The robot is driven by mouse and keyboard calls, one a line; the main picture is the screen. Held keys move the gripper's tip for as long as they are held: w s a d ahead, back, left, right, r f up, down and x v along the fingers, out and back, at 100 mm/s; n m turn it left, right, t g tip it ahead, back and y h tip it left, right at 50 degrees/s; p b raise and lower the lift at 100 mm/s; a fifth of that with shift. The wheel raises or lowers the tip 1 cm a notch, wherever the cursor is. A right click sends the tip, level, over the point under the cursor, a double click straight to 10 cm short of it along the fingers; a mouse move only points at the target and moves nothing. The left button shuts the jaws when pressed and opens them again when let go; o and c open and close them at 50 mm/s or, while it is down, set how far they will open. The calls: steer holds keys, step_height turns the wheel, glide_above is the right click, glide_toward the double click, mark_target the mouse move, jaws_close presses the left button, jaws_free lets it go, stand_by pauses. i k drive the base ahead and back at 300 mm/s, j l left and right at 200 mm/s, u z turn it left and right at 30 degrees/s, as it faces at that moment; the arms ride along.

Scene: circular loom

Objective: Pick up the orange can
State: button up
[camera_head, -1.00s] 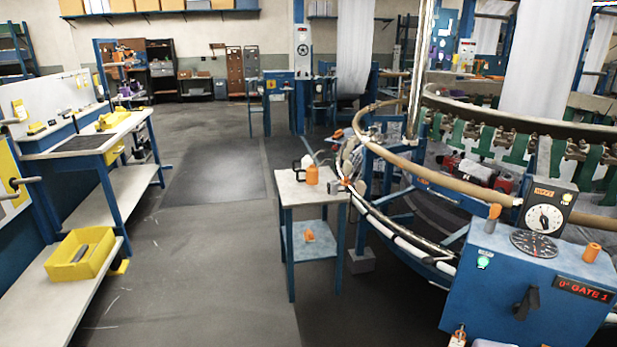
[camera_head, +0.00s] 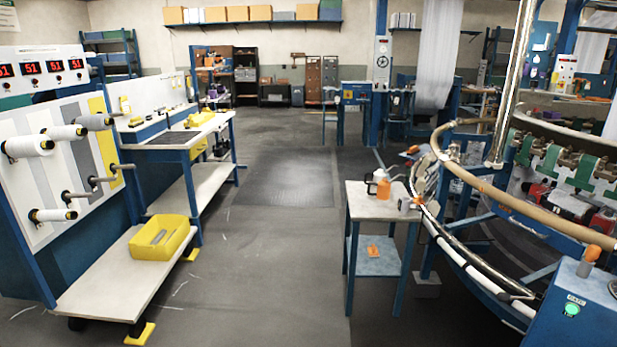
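An orange can (camera_head: 383,189) with a pale top stands upright on a small blue-legged table (camera_head: 362,209) right of the middle. A dark-handled item stands close to its left and a small grey item to its right. A smaller orange object (camera_head: 373,250) is on the table's lower shelf. Another orange piece (camera_head: 591,253) is on the blue control box at the right. My gripper is not in view.
The circular loom (camera_head: 462,180) curves close along the small table's right side. A yellow bin (camera_head: 160,238) sits on the low shelf of a bench at the left. The floor (camera_head: 262,250) between bench and table is clear.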

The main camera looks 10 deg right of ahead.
mark_target(384, 186)
steer(key=i+j+u, duration=0.15)
steer(key=i, duration=0.5)
steer(key=i+u, duration=0.15)
steer(key=i, duration=0.55)
steer(key=i+l+u, duration=0.2)
steer(key=i, duration=0.45)
steer(key=i+l+u, duration=0.15)
steer(key=i, duration=0.5)
steer(key=i+l+z, duration=0.15)
steer(key=i+z, duration=0.6)
steer(key=z, duration=0.2)
steer(key=i+j+z, duration=0.15)
steer(key=i+z, duration=0.35)
steer(key=i+j+z, duration=0.25)
steer(key=z, duration=0.25)
steer(key=i+z, duration=0.35)
steer(key=i+j, duration=0.05)
